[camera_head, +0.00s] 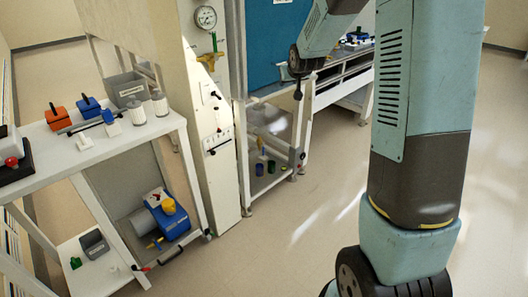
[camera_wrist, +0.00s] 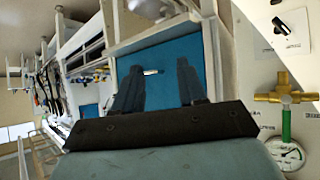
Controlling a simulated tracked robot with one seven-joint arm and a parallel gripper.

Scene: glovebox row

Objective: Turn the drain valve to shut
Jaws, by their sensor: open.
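A brass valve (camera_head: 210,58) with a green vertical part above it sits on the pale wall panel (camera_head: 212,120), under a round gauge (camera_head: 205,17). Labels are too small to read, so I cannot tell which fitting is the drain valve. My gripper (camera_wrist: 158,88) is open and empty, its fingers in front of the blue panel. In the head view my gripper (camera_head: 297,90) hangs right of the panel, apart from the valve.
A black-handled switch (camera_wrist: 282,40) is on the same panel. Floor (camera_head: 300,235) in the middle is clear.

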